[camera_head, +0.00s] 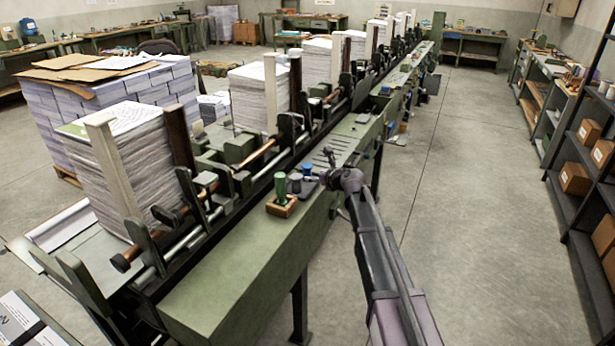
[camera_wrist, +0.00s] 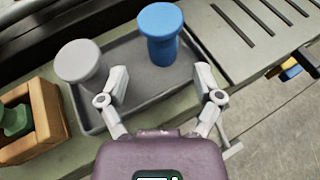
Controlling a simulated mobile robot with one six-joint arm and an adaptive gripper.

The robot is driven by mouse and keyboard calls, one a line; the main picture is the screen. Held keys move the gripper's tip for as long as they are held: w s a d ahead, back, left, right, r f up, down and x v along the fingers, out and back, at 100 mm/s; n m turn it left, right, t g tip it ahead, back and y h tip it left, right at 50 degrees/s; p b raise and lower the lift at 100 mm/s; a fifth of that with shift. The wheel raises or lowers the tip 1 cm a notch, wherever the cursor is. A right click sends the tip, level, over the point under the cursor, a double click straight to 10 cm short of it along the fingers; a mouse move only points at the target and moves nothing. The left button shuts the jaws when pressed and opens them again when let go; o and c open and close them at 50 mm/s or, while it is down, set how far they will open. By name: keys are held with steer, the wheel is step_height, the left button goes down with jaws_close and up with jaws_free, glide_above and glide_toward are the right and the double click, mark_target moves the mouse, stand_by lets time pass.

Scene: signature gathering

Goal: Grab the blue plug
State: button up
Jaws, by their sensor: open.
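The blue plug (camera_wrist: 161,38) stands upright in a shallow grey tray (camera_wrist: 150,90) in the wrist view, top centre. A grey plug (camera_wrist: 80,64) stands to its left in the same tray. My gripper (camera_wrist: 162,82) is open and empty, its two fingers spread on the near side of the blue plug, apart from it. In the head view my gripper (camera_head: 333,178) is over the green bench's right edge, just right of the tray.
A wooden block (camera_wrist: 38,125) with a green plug (camera_wrist: 14,121) sits left of the tray. The slotted bench top (camera_wrist: 262,30) lies to the right. Tall paper stacks (camera_head: 125,165) line the machine. The floor right of the bench (camera_head: 460,200) is clear.

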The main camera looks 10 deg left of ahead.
mark_target(310, 173)
steer(key=shift+w+a+f, duration=0.1)
steer(key=shift+w+a, duration=0.15)
steer(key=shift+r+b+x, duration=0.2)
steer(key=shift+b+x, duration=0.55)
steer(key=shift+x, duration=1.75)
steer(key=shift+w, duration=0.1)
jaws_close()
